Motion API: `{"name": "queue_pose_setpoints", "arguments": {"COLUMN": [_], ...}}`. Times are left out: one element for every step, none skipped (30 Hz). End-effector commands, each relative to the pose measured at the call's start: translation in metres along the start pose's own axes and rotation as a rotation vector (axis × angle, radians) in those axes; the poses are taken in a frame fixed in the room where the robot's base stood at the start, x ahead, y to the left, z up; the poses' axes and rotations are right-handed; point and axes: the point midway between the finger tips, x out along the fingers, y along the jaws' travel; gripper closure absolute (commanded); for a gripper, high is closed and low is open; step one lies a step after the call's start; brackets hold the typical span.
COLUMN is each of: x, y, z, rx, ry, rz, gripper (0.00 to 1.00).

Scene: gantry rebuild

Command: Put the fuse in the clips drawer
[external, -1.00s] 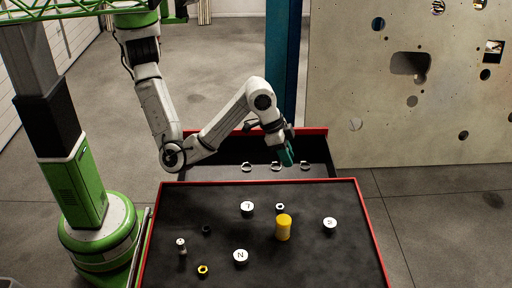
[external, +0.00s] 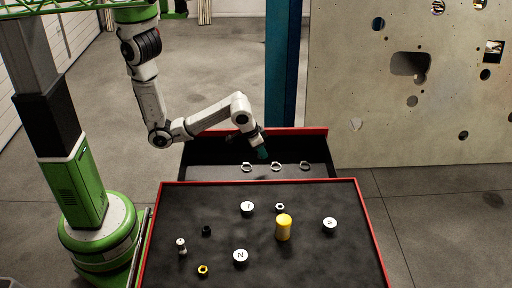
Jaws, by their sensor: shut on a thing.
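The clips drawer (external: 210,173) is open at the far side of the table, with three metal ring-shaped clips (external: 276,166) in a row on its floor. My gripper (external: 262,154) has teal fingers and points down over the drawer, above and between the left and middle clips. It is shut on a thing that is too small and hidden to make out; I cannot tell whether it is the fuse. A small piece with pale ends (external: 181,246) stands at the left of the black tabletop; I cannot tell whether it is a fuse.
The red-edged table (external: 330,262) holds a yellow cylinder (external: 284,228), several white-topped round pieces (external: 241,256), a yellow nut (external: 202,270), a pale nut (external: 280,207) and a small black piece (external: 206,230). The drawer's red far edge (external: 300,131) stands behind my gripper.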

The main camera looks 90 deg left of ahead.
Motion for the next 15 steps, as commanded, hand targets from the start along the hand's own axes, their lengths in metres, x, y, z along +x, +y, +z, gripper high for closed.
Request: {"name": "queue_pose_setpoints", "arguments": {"x": [-0.016,-0.022,-0.032,-0.039,-0.046,-0.055,-0.062,-0.069,-0.078,-0.084,-0.09,-0.097,-0.101,-0.105,-0.11], "y": [-0.003,-0.003,-0.003,-0.003,-0.003,-0.003,-0.003,-0.002,-0.002,-0.002,-0.001,-0.001,-0.001,-0.001,-0.001], "z": [0.011,0.019,0.029,0.037,0.045,0.055,0.062,0.069,0.079,0.085,0.091,0.099,0.103,0.108,0.113], "rx": [-0.049,-0.084,-0.129,-0.164,-0.199,-0.245,-0.281,-0.314,-0.356,-0.386,-0.415,-0.45,-0.474,-0.495,-0.52], "ry": [-0.001,-0.002,-0.002,-0.004,-0.004,-0.004,-0.006,-0.004,-0.004,-0.006,-0.004,-0.005,-0.004,-0.005,-0.003], "rz": [-0.026,-0.04,-0.059,-0.073,-0.087,-0.105,-0.117,-0.129,-0.145,-0.155,-0.165,-0.178,-0.185,-0.193,-0.2], "gripper": [1.0,1.0,1.0,1.0,1.0,1.0,1.0,1.0,1.0,1.0,1.0,1.0,1.0,1.0,1.0]}}
